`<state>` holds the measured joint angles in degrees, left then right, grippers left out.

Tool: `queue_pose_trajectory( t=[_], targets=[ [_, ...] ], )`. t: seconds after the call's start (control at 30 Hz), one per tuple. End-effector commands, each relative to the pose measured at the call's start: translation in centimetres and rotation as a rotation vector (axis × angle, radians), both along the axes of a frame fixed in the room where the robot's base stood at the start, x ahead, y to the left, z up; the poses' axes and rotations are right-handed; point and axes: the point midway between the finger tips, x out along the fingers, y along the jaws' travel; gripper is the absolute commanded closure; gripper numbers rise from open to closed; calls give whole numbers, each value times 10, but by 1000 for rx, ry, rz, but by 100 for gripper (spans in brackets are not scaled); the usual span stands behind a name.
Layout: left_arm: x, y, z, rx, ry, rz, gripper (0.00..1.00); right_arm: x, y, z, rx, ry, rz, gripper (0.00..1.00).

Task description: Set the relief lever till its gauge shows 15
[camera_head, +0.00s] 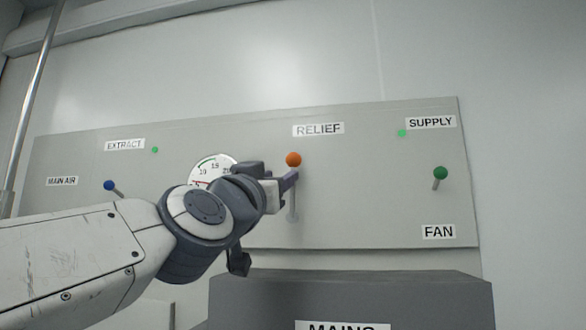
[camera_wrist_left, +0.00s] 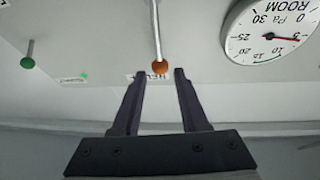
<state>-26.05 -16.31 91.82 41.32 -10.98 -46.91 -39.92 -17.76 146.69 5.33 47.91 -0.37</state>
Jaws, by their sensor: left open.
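The relief lever's orange ball knob (camera_head: 293,159) stands at the top of its pale rod, under the RELIEF label (camera_head: 318,129). My left gripper (camera_head: 286,182) is open at the lever. In the left wrist view the orange knob (camera_wrist_left: 160,66) shows between the tips of my open left gripper (camera_wrist_left: 157,73), with gaps on both sides. The round white gauge (camera_head: 207,166) is partly hidden by my gripper; the dial (camera_wrist_left: 262,22) shows inverted in the wrist view, marked ROOM and Pa. Its red needle points near 5. My right gripper is not in view.
The grey panel (camera_head: 380,210) also carries a blue knob (camera_head: 110,185) at left and a green knob (camera_head: 440,173) at right. A dark box (camera_head: 350,296) labelled MAINS stands below the panel. A metal pole (camera_head: 36,95) stands at far left.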

Motion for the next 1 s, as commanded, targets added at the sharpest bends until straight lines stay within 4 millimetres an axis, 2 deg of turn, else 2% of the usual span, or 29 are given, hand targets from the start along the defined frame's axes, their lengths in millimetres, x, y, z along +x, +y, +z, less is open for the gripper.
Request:
queue_pose_trajectory(
  t=[0.03, 0.1, 0.17, 0.3, 0.5, 0.7, 0.97, 1.0],
  targets=[
    [5, -1, 6, 4, 3, 0, 56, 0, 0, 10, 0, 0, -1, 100],
    [9, -3, 8, 4, 3, -3, 56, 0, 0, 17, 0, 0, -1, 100],
    [15, -6, 9, 5, 2, -5, 56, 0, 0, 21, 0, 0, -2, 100],
    [43, -14, 21, 4, 3, -4, 56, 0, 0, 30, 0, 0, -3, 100],
    [68, -23, 31, 4, 2, -4, 56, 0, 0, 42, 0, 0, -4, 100],
    [78, -26, 34, 2, 2, -5, 56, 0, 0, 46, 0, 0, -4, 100],
    [79, -26, 34, 2, 1, -5, 56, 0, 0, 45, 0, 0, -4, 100],
    [79, -26, 34, 2, 1, -5, 72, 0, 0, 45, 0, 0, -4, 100]
  ],
)
